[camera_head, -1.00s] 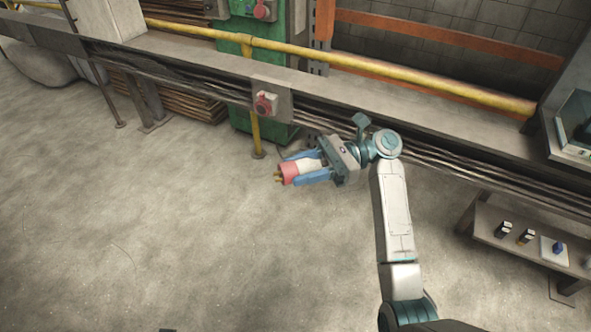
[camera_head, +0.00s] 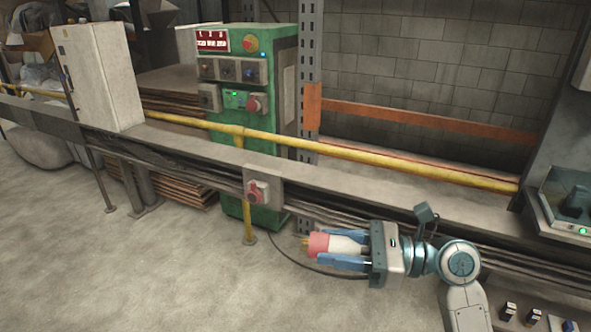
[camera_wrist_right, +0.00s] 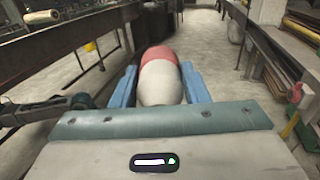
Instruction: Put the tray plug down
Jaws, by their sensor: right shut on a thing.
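The plug (camera_head: 345,243) has a white body and a red front end with brassy pins pointing left in the head view. My right gripper (camera_head: 338,248) is shut on it, with one blue finger on each side, and holds it in front of the long beam. The plug also shows in the right wrist view (camera_wrist_right: 160,80) between the two blue fingers. A red socket (camera_head: 257,192) sits on a grey plate on the beam, to the upper left of the plug and apart from it. No tray is clearly recognisable. My left gripper is not in view.
A long grey beam (camera_head: 200,152) with a yellow rail (camera_head: 370,155) crosses the head view. A green control cabinet (camera_head: 245,120) stands behind it. A low shelf (camera_head: 490,322) with small items is at the lower right. Open floor (camera_head: 150,275) lies at the left.

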